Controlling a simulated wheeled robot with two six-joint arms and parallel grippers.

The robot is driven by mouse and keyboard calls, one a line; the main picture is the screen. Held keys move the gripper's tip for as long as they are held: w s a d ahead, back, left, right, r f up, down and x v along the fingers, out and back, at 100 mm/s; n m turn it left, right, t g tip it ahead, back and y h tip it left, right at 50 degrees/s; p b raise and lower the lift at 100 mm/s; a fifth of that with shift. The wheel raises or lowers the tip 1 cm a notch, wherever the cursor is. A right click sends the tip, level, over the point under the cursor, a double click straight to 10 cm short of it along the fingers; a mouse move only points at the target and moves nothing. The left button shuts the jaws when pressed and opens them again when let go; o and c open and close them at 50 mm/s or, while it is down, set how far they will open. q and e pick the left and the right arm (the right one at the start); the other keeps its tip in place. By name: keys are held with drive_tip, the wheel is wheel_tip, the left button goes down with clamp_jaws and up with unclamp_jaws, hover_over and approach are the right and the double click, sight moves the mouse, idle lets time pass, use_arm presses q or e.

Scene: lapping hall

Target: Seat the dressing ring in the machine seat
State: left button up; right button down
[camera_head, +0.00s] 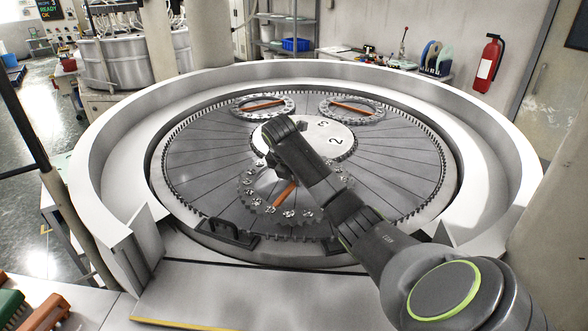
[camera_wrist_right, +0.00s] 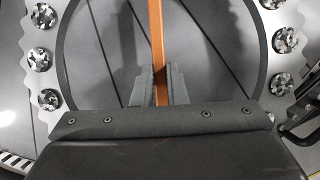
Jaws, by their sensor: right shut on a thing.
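The dressing ring (camera_head: 250,198) is a grey toothed ring with several speckled pads and an orange bar (camera_head: 285,193) across it. It is at the front of the round machine plate, between the numbered hub and the toothed outer rim. My right gripper (camera_wrist_right: 158,86) is shut on the orange bar; the bar runs between its two grey fingers in the wrist view. In the head view my right arm covers the ring's right and far parts. I cannot tell whether the ring rests on the plate or hangs just above it. My left gripper is not in view.
Two similar rings with orange bars lie at the back left (camera_head: 263,106) and back right (camera_head: 352,108). The pale hub (camera_head: 325,137) bears numbers. A black handle (camera_head: 228,235) stands at the front edge. A high white wall (camera_head: 110,170) surrounds the plate, open at the front.

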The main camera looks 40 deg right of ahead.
sight(292, 184)
drive_tip(key=shift+w+d+f, duration=0.1)
drive_tip(key=shift+f, duration=0.35)
drive_tip(key=shift+f+p, duration=0.75)
drive_tip(key=shift+f, duration=0.85)
drive_tip(key=c, duration=1.5)
unclamp_jaws()
drive_tip(key=shift+f, duration=0.15)
drive_tip(key=shift+o, duration=0.2)
